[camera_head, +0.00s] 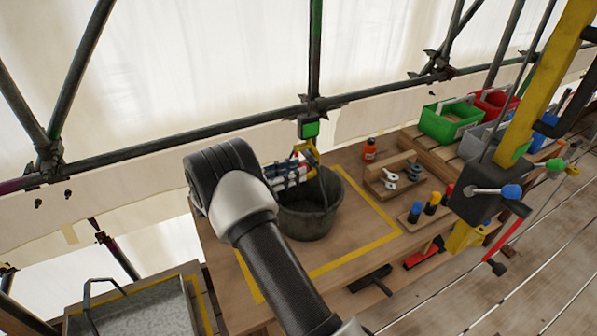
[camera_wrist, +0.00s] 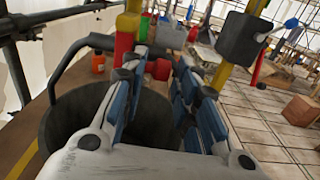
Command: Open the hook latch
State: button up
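A yellow hook (camera_head: 309,153) hangs below a dark block with a green face, above a dark bucket (camera_head: 308,222). In the wrist view the hook (camera_wrist: 128,24) is upright near the left fingertip, beside the raised bucket handle (camera_wrist: 66,58). I cannot clearly make out the latch; a red patch below the hook may be part of it or something behind. My gripper (camera_head: 291,172) is over the bucket, left of the hook. In the wrist view my gripper (camera_wrist: 156,77) has its blue-padded fingers apart, with nothing visibly held. Contact with the hook cannot be told.
The bucket stands on a wooden table (camera_head: 222,222) with yellow tape. An orange bottle (camera_head: 370,150), a wooden rack (camera_head: 394,176) and coloured-top cylinders (camera_head: 432,205) are to the right. A yellow post (camera_head: 548,80) with a lever box stands farther right. Scaffold tubes run behind.

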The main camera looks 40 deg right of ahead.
jog(key=shift+x, duration=0.9)
grip_shut()
